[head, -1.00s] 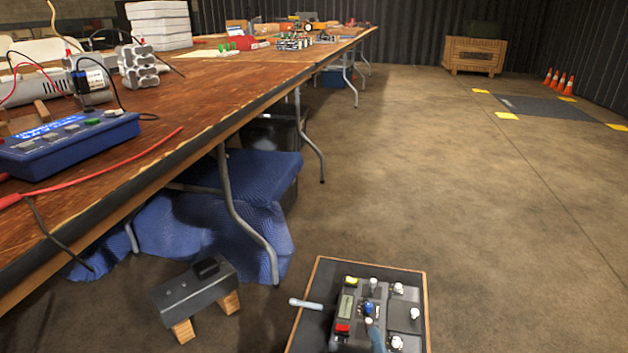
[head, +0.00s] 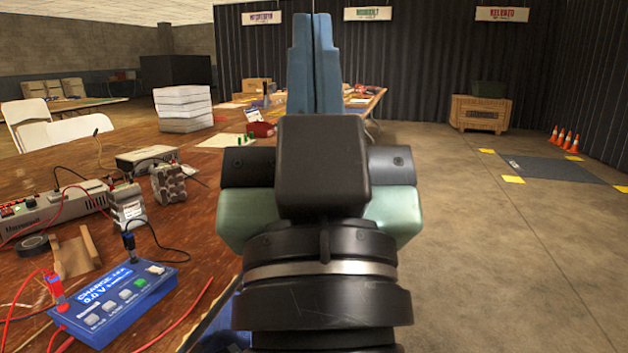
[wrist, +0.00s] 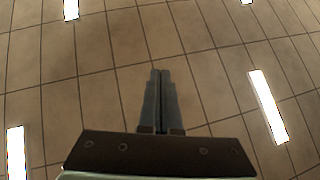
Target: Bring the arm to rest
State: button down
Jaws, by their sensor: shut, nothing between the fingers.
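My gripper (head: 315,62) stands upright in the middle of the head view, its blue-grey fingers pointing up, side by side and shut with nothing held. The dark wrist and green-grey gripper body show below the fingers. In the wrist view my gripper (wrist: 160,75) is also shut and empty, with only the tiled ceiling (wrist: 105,60) and its bright lamps beyond it. The gripper is apart from everything in view. My wrist and gripper hide part of the table and the floor behind them.
A long wooden table (head: 120,185) runs along the left, holding a blue charger (head: 115,300) with red leads, battery packs (head: 168,183) and a white stack (head: 184,110). Open floor (head: 480,250) lies to the right. A wooden crate (head: 481,115) and orange cones (head: 564,139) stand at the back.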

notch_tip(320, 180, up, 41)
jog(key=s+h+p, duration=0.1)
jog(key=s+p, duration=0.1)
jog(key=p, duration=3.5)
jog(key=shift+s+t, duration=0.2)
jog(key=shift+t, duration=0.2)
